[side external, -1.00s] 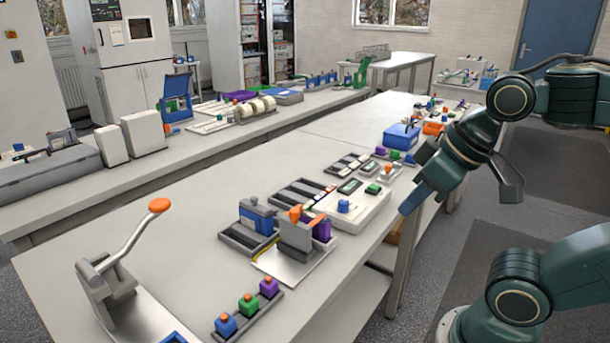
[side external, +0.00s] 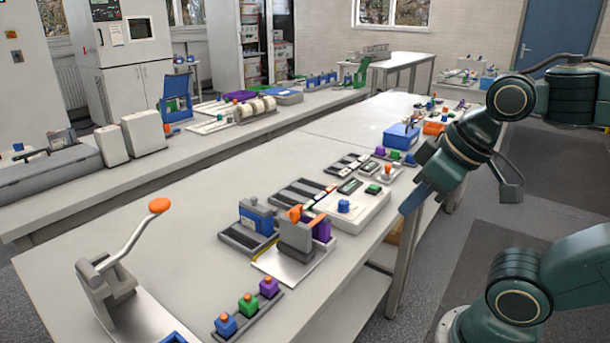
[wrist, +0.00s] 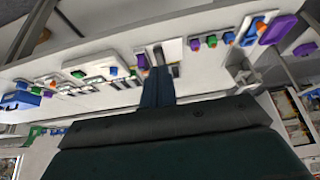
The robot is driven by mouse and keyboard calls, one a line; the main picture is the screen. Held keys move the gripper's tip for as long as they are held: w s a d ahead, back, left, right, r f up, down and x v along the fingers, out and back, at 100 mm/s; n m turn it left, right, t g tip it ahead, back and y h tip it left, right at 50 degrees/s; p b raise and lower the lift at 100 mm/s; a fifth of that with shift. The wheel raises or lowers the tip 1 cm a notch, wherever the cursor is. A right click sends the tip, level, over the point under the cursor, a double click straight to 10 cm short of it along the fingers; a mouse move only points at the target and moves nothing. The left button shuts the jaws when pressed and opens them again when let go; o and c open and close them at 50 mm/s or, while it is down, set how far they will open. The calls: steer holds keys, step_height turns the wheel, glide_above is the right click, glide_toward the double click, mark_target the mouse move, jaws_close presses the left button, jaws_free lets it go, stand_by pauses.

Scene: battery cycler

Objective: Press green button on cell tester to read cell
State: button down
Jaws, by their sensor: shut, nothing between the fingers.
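The cell tester looks to be the pale box (side external: 362,212) near the right edge of the front bench in the side view. It has a dark display (side external: 350,186), a green button (side external: 373,188) and a blue knob (side external: 343,206) on top. My gripper (side external: 404,208) is shut and empty, pointing down-left beside the bench edge, to the right of the tester and apart from the green button. In the wrist view my shut fingers (wrist: 157,85) show in the middle, with nothing between them.
Left of the tester stand a grey fixture with an orange handle (side external: 295,213) and black slotted trays (side external: 297,195). Blue (side external: 401,136) and orange bins lie farther back. A lever press (side external: 105,275) and a rack of coloured blocks (side external: 248,305) are in front.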

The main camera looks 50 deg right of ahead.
stand_by(0.7)
steer(key=w+d+r+m, duration=0.1)
steer(key=w+d+m, duration=0.4)
steer(key=w, duration=0.5)
steer(key=m+t+h, duration=0.3)
steer(key=m+h, duration=0.1)
steer(key=m, duration=0.5)
glide_above(376, 188)
step_height(376, 188, down, 9)
steer(key=shift+d+r, duration=0.1)
steer(key=shift+r, duration=0.1)
steer(key=shift+f, duration=0.15)
steer(key=shift+f, duration=4.25)
